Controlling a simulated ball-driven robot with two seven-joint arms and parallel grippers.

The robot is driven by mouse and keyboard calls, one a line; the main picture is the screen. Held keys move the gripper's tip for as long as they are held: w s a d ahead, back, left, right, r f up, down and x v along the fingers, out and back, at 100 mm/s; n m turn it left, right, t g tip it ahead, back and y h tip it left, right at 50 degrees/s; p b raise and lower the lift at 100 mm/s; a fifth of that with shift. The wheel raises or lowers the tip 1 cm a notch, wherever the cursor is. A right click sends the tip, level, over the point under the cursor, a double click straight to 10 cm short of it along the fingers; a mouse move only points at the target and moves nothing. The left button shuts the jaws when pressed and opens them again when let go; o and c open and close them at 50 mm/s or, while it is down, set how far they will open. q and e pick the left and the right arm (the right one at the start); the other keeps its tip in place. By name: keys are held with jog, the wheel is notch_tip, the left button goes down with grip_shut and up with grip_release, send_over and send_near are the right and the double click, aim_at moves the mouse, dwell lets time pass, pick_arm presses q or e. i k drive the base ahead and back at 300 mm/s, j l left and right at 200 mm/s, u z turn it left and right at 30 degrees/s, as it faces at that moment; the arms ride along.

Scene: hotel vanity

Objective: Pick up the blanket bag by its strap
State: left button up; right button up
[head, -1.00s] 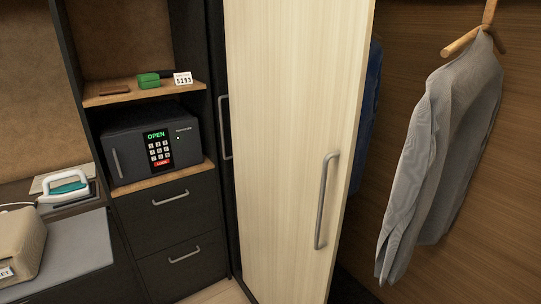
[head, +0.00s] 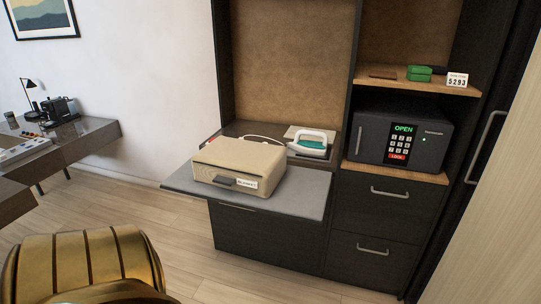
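The blanket bag (head: 246,161) is a beige box-shaped bag with a white label reading "BLANKET" on its front. It lies flat on a grey pull-out shelf (head: 300,203). Its strap (head: 228,182) shows as a dark grey loop on the front face, left of the label. A gold, ribbed part of my own body shows at the lower left, well below and left of the bag. Neither gripper can be seen, and nothing touches the bag.
An iron (head: 312,142) stands behind the bag to its right. A black safe (head: 400,137) reading "OPEN" sits on a wooden shelf at right. Drawers with handles (head: 390,192) stand below it. Pale wood floor (head: 190,239) is clear left of the cabinet.

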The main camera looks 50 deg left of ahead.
aim_at(254, 168)
jog(key=u, duration=1.95)
jog(key=i+j+z, duration=0.25)
jog(key=i+j, duration=0.25)
jog(key=j, duration=0.25)
jog(key=i+j+z, duration=0.15)
jog(key=j, duration=0.25)
jog(key=i+j+z, duration=0.1)
jog(key=i+j, duration=0.2)
jog(key=j, duration=0.15)
